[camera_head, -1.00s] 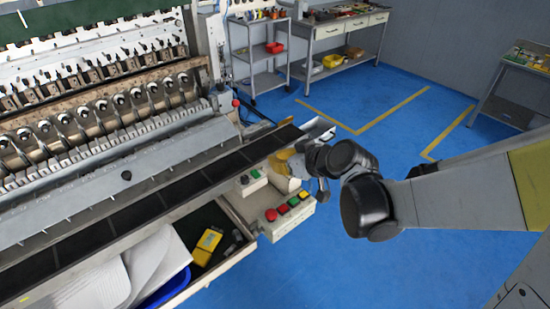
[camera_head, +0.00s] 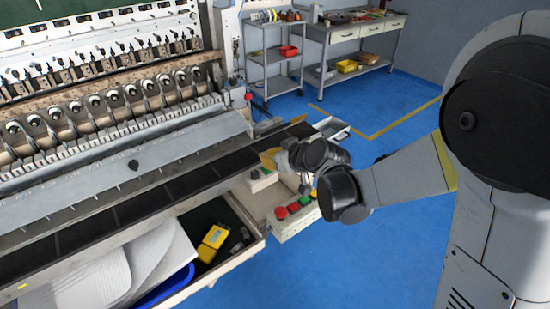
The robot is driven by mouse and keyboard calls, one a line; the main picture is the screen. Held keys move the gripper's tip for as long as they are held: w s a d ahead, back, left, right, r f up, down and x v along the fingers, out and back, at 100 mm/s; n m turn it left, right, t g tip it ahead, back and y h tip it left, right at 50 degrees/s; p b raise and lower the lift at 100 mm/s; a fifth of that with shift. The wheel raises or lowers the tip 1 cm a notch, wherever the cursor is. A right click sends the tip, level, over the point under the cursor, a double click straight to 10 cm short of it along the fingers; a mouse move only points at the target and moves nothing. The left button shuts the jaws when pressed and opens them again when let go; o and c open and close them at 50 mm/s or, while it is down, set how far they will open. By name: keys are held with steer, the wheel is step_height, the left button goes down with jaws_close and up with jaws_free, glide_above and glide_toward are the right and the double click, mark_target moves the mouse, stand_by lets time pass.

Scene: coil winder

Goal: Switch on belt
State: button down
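The dark belt (camera_head: 150,200) runs along the front of the coil winder (camera_head: 110,110). A small switch box (camera_head: 262,182) with a green button (camera_head: 267,171) and a dark button (camera_head: 254,174) sits beside the belt's right part. A larger control box (camera_head: 290,228) in front of it carries red buttons (camera_head: 281,213), a green button (camera_head: 305,201) and a yellow one partly behind my wrist. My gripper (camera_head: 269,158), with yellowish fingers, is close behind and above the small box. My wrist hides much of it, so its opening and any contact are unclear.
An open drawer (camera_head: 262,246) below the belt holds a yellow device (camera_head: 213,238), white sheets and a blue bin (camera_head: 168,287). A shelf cart (camera_head: 270,60) and a workbench (camera_head: 350,28) stand at the back. Blue floor right of the control box is clear.

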mark_target(266, 170)
steer(key=shift+w+a+f+b, duration=0.15)
steer(key=shift+f+b, duration=0.2)
steer(key=shift+f, duration=0.7)
steer(key=shift+w+a+f+g+h+p, duration=0.1)
steer(key=shift+w+a+g+h+p, duration=0.15)
steer(key=shift+g+h+p, duration=0.6)
steer(key=shift+d+f+y, duration=0.1)
steer(key=shift+f+y, duration=0.15)
steer(key=shift+f, duration=0.1)
